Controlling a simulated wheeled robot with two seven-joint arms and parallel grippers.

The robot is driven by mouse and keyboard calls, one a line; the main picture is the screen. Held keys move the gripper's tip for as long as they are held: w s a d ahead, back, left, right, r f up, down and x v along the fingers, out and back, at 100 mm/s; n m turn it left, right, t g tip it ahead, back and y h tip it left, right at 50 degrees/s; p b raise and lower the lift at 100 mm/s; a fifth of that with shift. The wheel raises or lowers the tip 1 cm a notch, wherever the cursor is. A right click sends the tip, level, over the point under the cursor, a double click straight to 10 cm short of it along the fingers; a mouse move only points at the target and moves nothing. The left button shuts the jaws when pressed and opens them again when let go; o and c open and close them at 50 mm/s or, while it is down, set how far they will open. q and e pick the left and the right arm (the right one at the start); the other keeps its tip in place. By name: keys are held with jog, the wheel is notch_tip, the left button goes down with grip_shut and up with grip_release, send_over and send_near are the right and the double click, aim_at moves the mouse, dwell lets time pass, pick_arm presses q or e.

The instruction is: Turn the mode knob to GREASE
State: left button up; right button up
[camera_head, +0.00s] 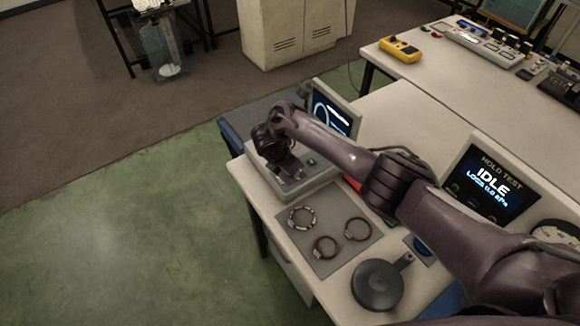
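A light grey device (312,179) with a small tilted screen (333,118) stands at the left end of the white table. A green button shows on its top. My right arm comes in from the right and reaches across the table to this device. My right gripper (288,170) points down over the device's top panel, close to or touching it. The gripper and wrist cover that part of the panel, so I see no mode knob and no GREASE label. The fingertips are dark and small, and I cannot tell their opening. My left gripper is not in view.
A grey mat (328,262) holds three ring clamps. A round dark lidded part (378,286) with a handle sits at the front edge. A HOLD TEST screen (489,184) reading IDLE and a dial gauge (556,234) stand at right.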

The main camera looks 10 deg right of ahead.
jog(key=shift+r, duration=0.1)
dwell(0.3)
jog(key=o, duration=1)
jog(key=p+v, duration=0.1)
jog(key=v, duration=0.6)
jog(key=shift+r, duration=0.35)
jog(key=shift+a, duration=0.1)
